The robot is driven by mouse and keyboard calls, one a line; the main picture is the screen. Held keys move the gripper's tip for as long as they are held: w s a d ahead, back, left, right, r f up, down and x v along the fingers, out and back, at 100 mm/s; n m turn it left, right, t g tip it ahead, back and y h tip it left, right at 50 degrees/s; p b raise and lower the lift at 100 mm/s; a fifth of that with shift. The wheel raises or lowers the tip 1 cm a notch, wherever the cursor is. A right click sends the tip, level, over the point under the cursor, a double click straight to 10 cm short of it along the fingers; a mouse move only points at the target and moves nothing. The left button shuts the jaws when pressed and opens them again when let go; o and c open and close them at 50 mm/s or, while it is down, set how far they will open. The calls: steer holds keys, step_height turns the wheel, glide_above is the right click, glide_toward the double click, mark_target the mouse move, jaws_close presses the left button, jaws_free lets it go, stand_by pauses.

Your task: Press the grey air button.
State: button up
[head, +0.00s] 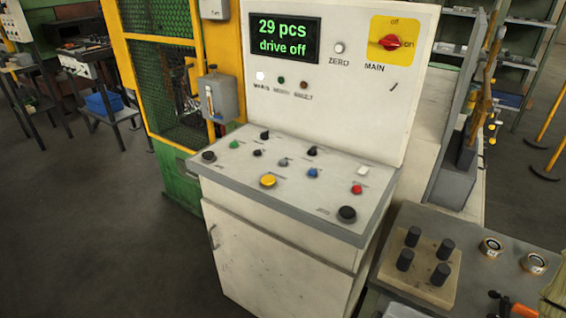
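A small grey button (283,162) sits near the middle of the sloping control panel (225,176), and I take it for the air button. Its label is too small to read. It lies behind the yellow button (268,180) and left of the blue button (313,172). Nothing covers it. My gripper is not in this view.
Black, green, white and red controls share the panel. Behind it stands an upright board with a display (284,39) reading "29 pcs, drive off" and a red main switch (391,42). A bench with a wooden peg block (424,280) is at lower right. Floor at left is clear.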

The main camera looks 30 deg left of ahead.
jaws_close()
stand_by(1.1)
